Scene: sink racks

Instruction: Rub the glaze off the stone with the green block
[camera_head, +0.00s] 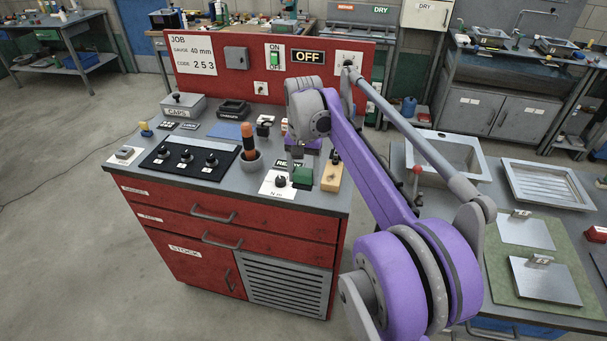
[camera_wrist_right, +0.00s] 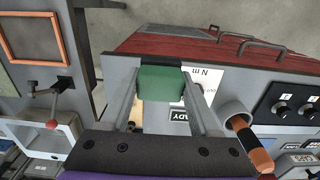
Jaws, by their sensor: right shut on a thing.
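The green block (camera_head: 302,177) is low over the front right part of the red cabinet's grey top. In the wrist view the green block (camera_wrist_right: 160,83) sits between the two fingers of my right gripper (camera_wrist_right: 161,90), which is shut on it. A dark band shows along the block's far edge. I cannot tell whether the block touches the surface under it. I cannot make out the stone for certain; it may be hidden by the block or my arm. My left gripper is not in view.
A tan wooden piece (camera_head: 331,176) stands just right of the block. A white card with a black knob (camera_head: 279,182) is to its left, then a grey cup with an orange-handled tool (camera_head: 250,150) and a black knob panel (camera_head: 188,159). A sink (camera_head: 449,153) lies right.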

